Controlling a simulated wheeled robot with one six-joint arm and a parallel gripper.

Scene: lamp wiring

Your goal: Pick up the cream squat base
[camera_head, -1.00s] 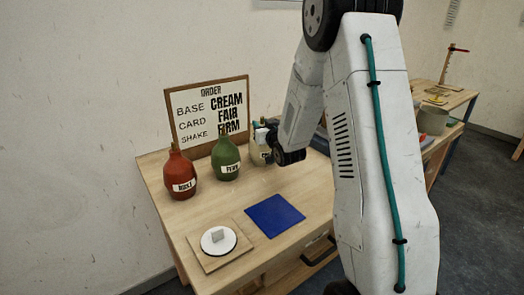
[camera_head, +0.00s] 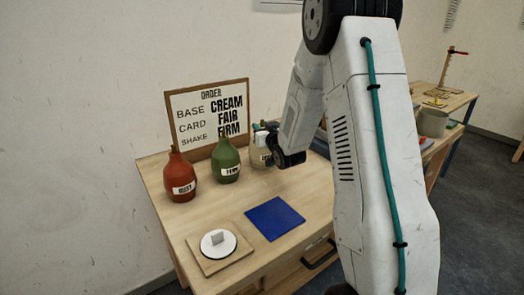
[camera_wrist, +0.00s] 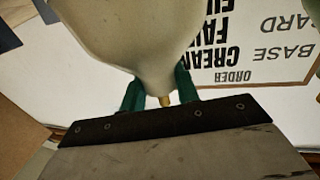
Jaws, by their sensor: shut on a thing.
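The cream squat base (camera_head: 259,158) is at the back right of the near table, partly hidden by my wrist. In the wrist view its pale rounded body (camera_wrist: 135,30) fills the top middle and narrows to a neck with a small brass tip. My gripper (camera_head: 264,137) is shut on it at the neck. In the wrist view the green fingers of my gripper (camera_wrist: 160,90) sit on both sides of the neck. The base looks roughly upright. I cannot tell whether its bottom touches the table.
A green bottle-shaped base (camera_head: 226,162) stands close left of it, and a red one (camera_head: 180,178) further left. The order sign (camera_head: 209,120) stands behind. A blue mat (camera_head: 274,218) and a wooden board with a white disc (camera_head: 218,242) lie in front.

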